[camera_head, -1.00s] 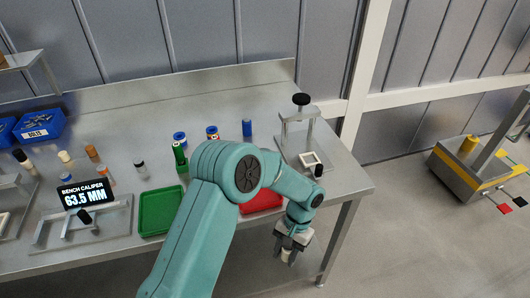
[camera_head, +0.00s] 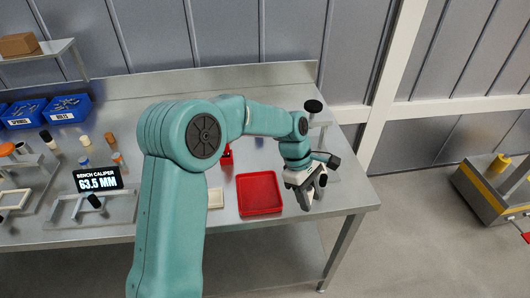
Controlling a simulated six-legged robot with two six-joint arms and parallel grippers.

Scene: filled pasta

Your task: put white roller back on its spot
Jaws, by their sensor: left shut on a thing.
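My left gripper (camera_head: 308,190) is shut at the right end of the bench, just right of the red tray (camera_head: 260,208). It holds a small pale thing that looks like the white roller, mostly hidden by the fingers. A cream roller (camera_head: 84,141), a brown roller (camera_head: 110,138) and a dark roller with a pale end (camera_head: 47,138) stand on the bench at the left. My right gripper is not in view.
A stand with a black knob (camera_head: 313,106) is behind my gripper, partly hidden. A bench caliper display (camera_head: 97,179) reads 63.5 MM. Blue bins (camera_head: 68,110) are at the back left. My arm covers the bench's middle.

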